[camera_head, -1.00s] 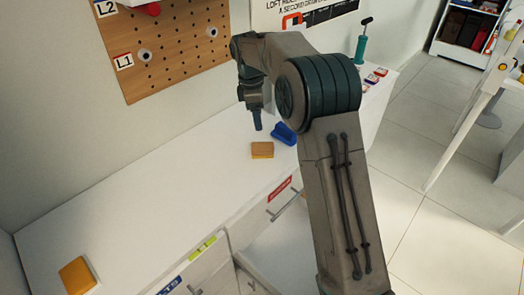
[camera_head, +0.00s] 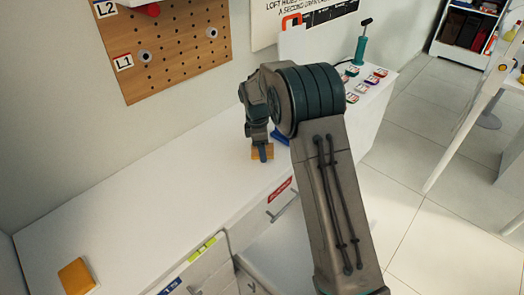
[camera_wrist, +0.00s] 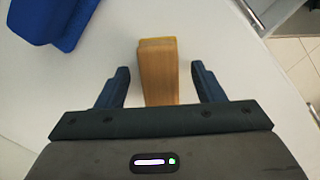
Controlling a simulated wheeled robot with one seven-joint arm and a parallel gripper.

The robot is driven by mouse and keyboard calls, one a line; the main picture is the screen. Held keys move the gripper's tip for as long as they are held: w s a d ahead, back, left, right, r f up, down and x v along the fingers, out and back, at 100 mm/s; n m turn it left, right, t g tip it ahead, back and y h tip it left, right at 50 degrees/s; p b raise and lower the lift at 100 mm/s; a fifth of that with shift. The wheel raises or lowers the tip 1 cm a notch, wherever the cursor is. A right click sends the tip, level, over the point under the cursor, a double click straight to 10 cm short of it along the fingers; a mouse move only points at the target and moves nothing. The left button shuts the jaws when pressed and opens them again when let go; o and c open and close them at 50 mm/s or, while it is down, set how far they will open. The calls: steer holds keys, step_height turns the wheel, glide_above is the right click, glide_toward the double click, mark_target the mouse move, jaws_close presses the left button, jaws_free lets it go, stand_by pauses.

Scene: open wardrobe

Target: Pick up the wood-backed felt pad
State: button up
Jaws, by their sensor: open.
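The wood-backed felt pad (camera_wrist: 159,76) is a small light-brown block with a yellowish edge at its far end. It lies on the white counter, and in the head view the pad (camera_head: 257,156) is partly hidden behind my gripper (camera_head: 262,153). In the wrist view my gripper (camera_wrist: 160,83) is open, with one finger on each side of the pad. A gap shows between the pad and each finger. Whether the fingertips reach the counter cannot be told.
A blue object (camera_wrist: 60,18) lies close by the pad, and in the head view it (camera_head: 281,136) is behind my arm. A yellow-orange block (camera_head: 76,277) lies at the counter's near left. The white counter (camera_head: 160,205) between is clear. A pegboard (camera_head: 175,50) hangs behind.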

steer(key=c, duration=1.2)
steer(key=shift+o, duration=0.2)
steer(key=shift+r, duration=0.15)
steer(key=shift+r, duration=0.6)
step_height(320, 180, up, 3)
steer(key=shift+f, duration=0.1)
steer(key=s+d+r+b, duration=0.1)
steer(key=s+d+r, duration=0.4)
steer(key=d, duration=0.5)
steer(key=shift+s+d+r, duration=0.15)
steer(key=shift+s+r, duration=0.15)
steer(key=shift+r, duration=0.6)
steer(key=shift+o, duration=1)
